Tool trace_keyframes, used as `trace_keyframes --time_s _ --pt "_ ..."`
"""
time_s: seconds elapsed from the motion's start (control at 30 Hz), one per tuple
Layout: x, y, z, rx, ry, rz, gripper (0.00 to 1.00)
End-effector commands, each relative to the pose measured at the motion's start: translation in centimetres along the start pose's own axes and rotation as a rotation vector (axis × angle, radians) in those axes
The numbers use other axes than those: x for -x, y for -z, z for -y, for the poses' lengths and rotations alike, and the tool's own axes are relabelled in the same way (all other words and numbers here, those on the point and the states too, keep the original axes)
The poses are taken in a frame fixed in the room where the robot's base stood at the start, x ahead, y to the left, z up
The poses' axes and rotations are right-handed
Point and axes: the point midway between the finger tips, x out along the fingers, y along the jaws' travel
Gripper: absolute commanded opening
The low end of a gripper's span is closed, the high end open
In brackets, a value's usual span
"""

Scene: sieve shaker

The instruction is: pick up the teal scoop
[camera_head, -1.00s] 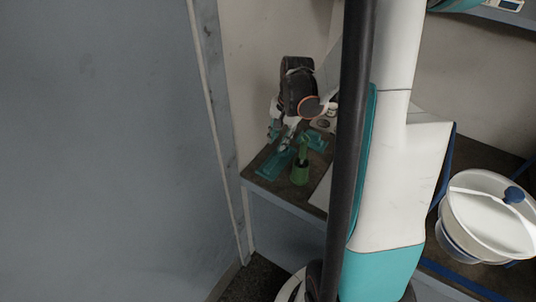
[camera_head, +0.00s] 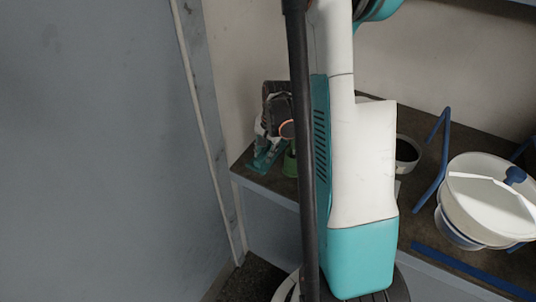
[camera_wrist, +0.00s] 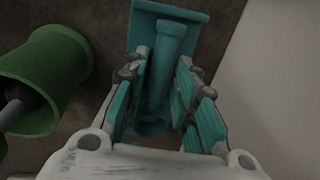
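The teal scoop (camera_wrist: 175,35) lies on the dark table top in the wrist view, its tubular handle running toward me between my fingers. My gripper (camera_wrist: 163,90) is open, with one teal-padded finger on each side of the handle. A gap shows on the right; I cannot tell whether the left finger touches. In the head view my gripper (camera_head: 264,143) is low over the table's left end, and part of the scoop (camera_head: 267,158) shows beneath it. My arm hides the rest there.
A green cup (camera_wrist: 45,80) stands close left of my gripper in the wrist view, with a grey item in it. In the head view a dark-mouthed bowl (camera_head: 407,152), a blue frame (camera_head: 437,150) and a white lidded tub (camera_head: 487,207) are to the right. A wall borders the left.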

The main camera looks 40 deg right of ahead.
Motion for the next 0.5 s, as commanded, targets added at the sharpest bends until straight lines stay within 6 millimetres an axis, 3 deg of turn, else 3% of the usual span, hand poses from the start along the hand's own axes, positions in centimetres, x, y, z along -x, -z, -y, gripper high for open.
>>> trace_keyframes --time_s 0.2,0.23,0.33,0.5 --pt "-0.21 -0.04 -0.02 0.0 0.0 0.0 0.26" --pt "-0.2 -0.04 -0.02 0.0 0.0 0.0 0.24" --pt "-0.19 -0.04 -0.01 0.0 0.0 0.0 0.01" --pt "-0.18 -0.03 -0.01 0.0 0.0 0.0 0.0"
